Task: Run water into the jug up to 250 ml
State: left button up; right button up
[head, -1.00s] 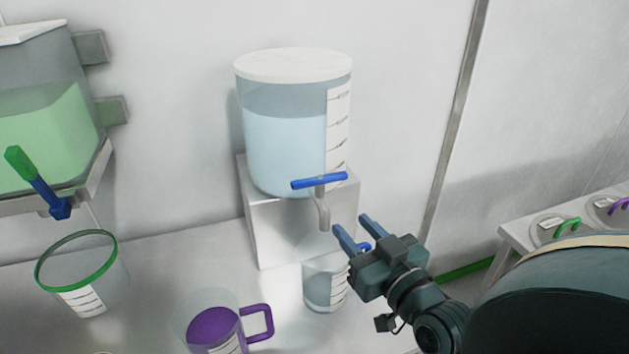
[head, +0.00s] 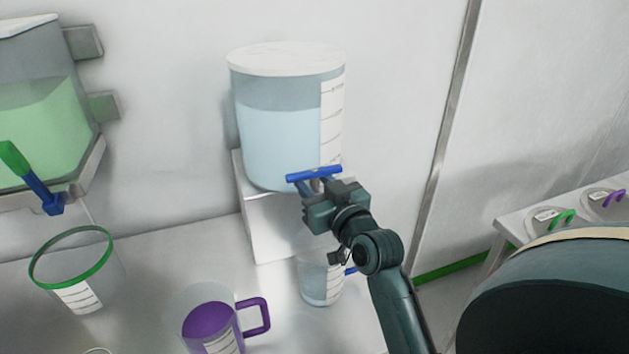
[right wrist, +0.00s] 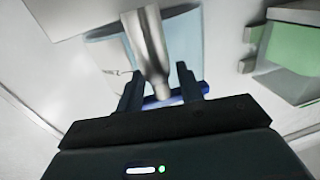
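A clear water tank (head: 275,140) with a white lid and a scale strip stands on a white block in the head view. Its tap has a blue bar handle (head: 313,174) lying crosswise. My right gripper (head: 314,187) is at the tap, hiding most of the spout in the head view. In the right wrist view its fingers (right wrist: 159,88) are apart, with the metal spout (right wrist: 151,50) between them and the blue handle (right wrist: 160,101) close by; I cannot tell whether they touch. The clear jug (head: 319,280) with a blue handle stands below, partly hidden; its level is unreadable. My left gripper is not in view.
A green-liquid tank (head: 40,125) with a green-and-blue tap is at the left, above a green-rimmed jug (head: 75,270). A purple-handled jug (head: 258,316) with purple contents stands near the front, left of the water jug. A side table (head: 520,220) is at the right.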

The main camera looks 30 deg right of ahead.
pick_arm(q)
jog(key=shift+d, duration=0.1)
pick_arm(e)
grip_shut()
dwell(0.3)
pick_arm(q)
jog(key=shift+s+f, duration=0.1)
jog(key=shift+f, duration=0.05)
pick_arm(e)
jog(key=shift+y, duration=0.3)
jog(key=shift+n+y+b, duration=0.4)
jog(key=shift+n+y, duration=0.3)
jog(key=shift+y, duration=0.1)
jog(key=shift+f+n+y+b, duration=0.1)
jog(key=shift+n+y+b, duration=0.6)
jog(key=shift+y, duration=0.4)
jog(key=n+y+b, duration=0.1)
jog(key=y+b, duration=0.1)
jog(key=b, duration=0.1)
jog(key=shift+n+g, duration=0.3)
jog(key=shift+g, duration=0.1)
jog(key=shift+y, duration=0.5)
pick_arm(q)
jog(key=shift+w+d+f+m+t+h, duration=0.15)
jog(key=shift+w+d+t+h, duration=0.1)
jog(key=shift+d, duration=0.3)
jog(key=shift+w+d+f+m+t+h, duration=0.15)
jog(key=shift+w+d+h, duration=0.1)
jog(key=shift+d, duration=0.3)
